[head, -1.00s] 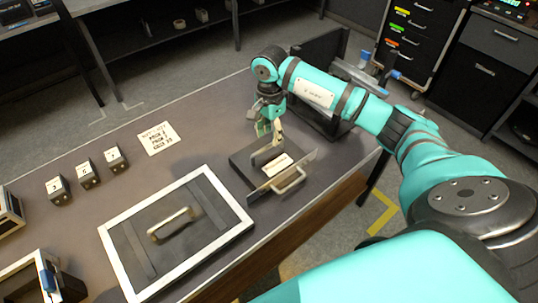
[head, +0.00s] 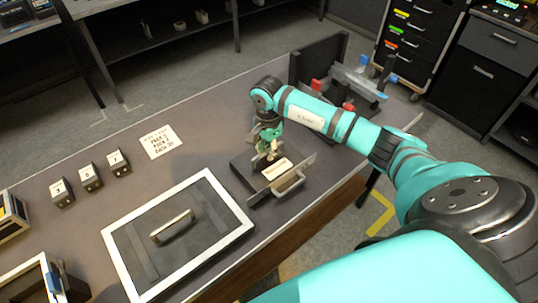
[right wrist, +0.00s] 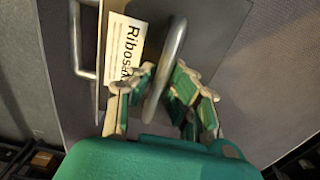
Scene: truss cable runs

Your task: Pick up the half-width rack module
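The half-width rack module (head: 249,174) is a dark flat box on the table, with a grey front panel and a bow handle on the panel's outer side. A white label, partly readable as "Ribos", and a metal bar handle (right wrist: 172,55) on the module's top show in the right wrist view. My right gripper (head: 267,153) is down at the module from above. In the right wrist view its fingers (right wrist: 163,82) lie close on both sides of the top handle and look shut on it. The module appears to rest on the table. My left gripper is not in view.
A white-framed panel with a handle (head: 172,227) lies left of the module. Several small numbered blocks (head: 90,178) and a printed card (head: 160,141) are farther left. A dark upright rack part (head: 318,66) stands behind my arm. The table's front edge is close to the module.

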